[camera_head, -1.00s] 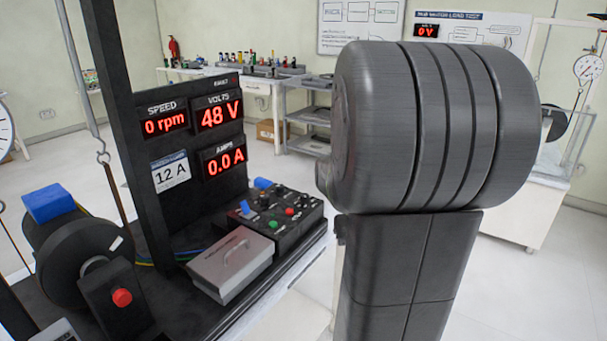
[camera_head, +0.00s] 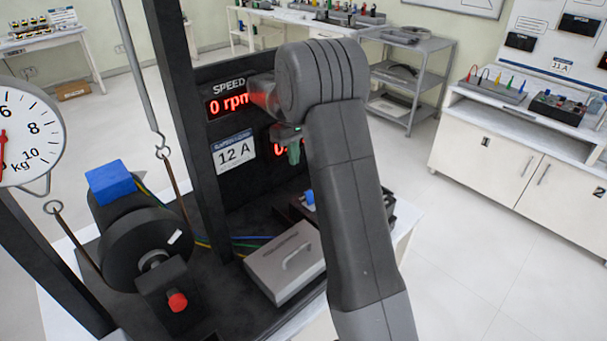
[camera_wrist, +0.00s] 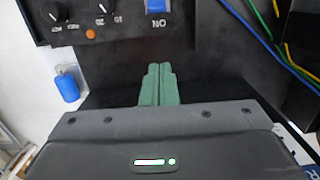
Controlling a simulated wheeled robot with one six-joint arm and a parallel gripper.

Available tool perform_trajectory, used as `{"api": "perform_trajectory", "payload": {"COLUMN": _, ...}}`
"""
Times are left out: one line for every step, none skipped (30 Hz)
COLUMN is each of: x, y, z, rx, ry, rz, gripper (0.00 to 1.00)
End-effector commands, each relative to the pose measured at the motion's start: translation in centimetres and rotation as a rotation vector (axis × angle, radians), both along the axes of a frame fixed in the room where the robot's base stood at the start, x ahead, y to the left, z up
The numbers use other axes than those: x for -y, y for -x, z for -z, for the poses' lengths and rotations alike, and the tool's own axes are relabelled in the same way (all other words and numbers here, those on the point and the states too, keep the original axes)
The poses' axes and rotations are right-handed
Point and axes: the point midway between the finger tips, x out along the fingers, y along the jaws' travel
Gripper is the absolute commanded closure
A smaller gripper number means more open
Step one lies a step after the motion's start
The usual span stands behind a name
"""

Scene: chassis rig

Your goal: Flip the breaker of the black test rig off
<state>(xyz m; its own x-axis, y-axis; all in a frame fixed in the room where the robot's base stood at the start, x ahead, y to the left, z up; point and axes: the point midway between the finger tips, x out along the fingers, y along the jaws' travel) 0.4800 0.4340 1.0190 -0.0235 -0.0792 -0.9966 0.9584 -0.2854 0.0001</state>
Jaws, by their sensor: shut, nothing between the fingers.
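The black test rig (camera_head: 160,75) stands at left in the head view, with a 12 A plate and SPEED display at 0 rpm. Its control box (camera_wrist: 198,22) shows at the top of the wrist view, with black knobs, an orange button and a blue switch (camera_wrist: 156,6) marked ON, which is cut by the frame edge. In the head view the blue switch (camera_head: 309,198) shows partly; my arm hides most of the box. My gripper (camera_head: 294,152) has its green fingers shut and empty, above the box in front of the displays. In the wrist view the fingertips (camera_wrist: 158,68) are apart from the switch.
A grey lidded case (camera_head: 285,262) lies beside the control box. A motor with a blue block (camera_head: 110,182) and a red button (camera_head: 177,301) are at left, with a hanging dial scale (camera_head: 18,140). Another bench (camera_head: 510,150) stands at right. Floor between is clear.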

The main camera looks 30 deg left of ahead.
Motion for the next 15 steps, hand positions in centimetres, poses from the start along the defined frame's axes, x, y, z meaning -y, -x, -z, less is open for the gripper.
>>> {"api": "perform_trajectory", "payload": {"x": -0.36, "y": 0.11, "z": 0.01, "rx": -0.001, "ry": 0.001, "rz": -0.007, "gripper": 1.0}}
{"api": "perform_trajectory", "payload": {"x": -0.46, "y": 0.14, "z": 0.02, "rx": -0.001, "ry": 0.001, "rz": -0.009, "gripper": 1.0}}
{"api": "perform_trajectory", "payload": {"x": -0.51, "y": 0.16, "z": 0.05, "rx": -0.001, "ry": 0.002, "rz": -0.01, "gripper": 1.0}}
{"api": "perform_trajectory", "payload": {"x": -0.52, "y": 0.16, "z": 0.05, "rx": -0.001, "ry": 0.002, "rz": -0.01, "gripper": 1.0}}
{"api": "perform_trajectory", "payload": {"x": -0.52, "y": 0.16, "z": 0.06, "rx": -0.001, "ry": 0.002, "rz": -0.01, "gripper": 1.0}}
{"api": "perform_trajectory", "payload": {"x": -0.5, "y": 0.15, "z": 0.07, "rx": -0.001, "ry": 0.001, "rz": -0.01, "gripper": 1.0}}
{"api": "perform_trajectory", "payload": {"x": -0.49, "y": 0.15, "z": 0.07, "rx": -0.001, "ry": 0.001, "rz": -0.01, "gripper": 1.0}}
{"api": "perform_trajectory", "payload": {"x": -0.49, "y": 0.15, "z": 0.07, "rx": -0.001, "ry": 0.001, "rz": -0.009, "gripper": 1.0}}
{"api": "perform_trajectory", "payload": {"x": -0.48, "y": 0.14, "z": 0.06, "rx": -0.001, "ry": 0.001, "rz": -0.009, "gripper": 1.0}}
{"api": "perform_trajectory", "payload": {"x": -0.48, "y": 0.14, "z": 0.06, "rx": -0.001, "ry": 0.001, "rz": -0.009, "gripper": 1.0}}
{"api": "perform_trajectory", "payload": {"x": -0.46, "y": 0.13, "z": 0.07, "rx": -0.001, "ry": 0.001, "rz": -0.009, "gripper": 1.0}}
{"api": "perform_trajectory", "payload": {"x": -0.46, "y": 0.13, "z": 0.11, "rx": -0.001, "ry": 0.001, "rz": -0.009, "gripper": 1.0}}
{"api": "perform_trajectory", "payload": {"x": -0.44, "y": 0.14, "z": 0.2, "rx": -0.001, "ry": 0.002, "rz": -0.009, "gripper": 1.0}}
{"api": "perform_trajectory", "payload": {"x": -0.43, "y": 0.14, "z": 0.33, "rx": -0.001, "ry": 0.002, "rz": -0.008, "gripper": 1.0}}
{"api": "perform_trajectory", "payload": {"x": -0.41, "y": 0.14, "z": 0.6, "rx": -0.001, "ry": 0.002, "rz": -0.008, "gripper": 1.0}}
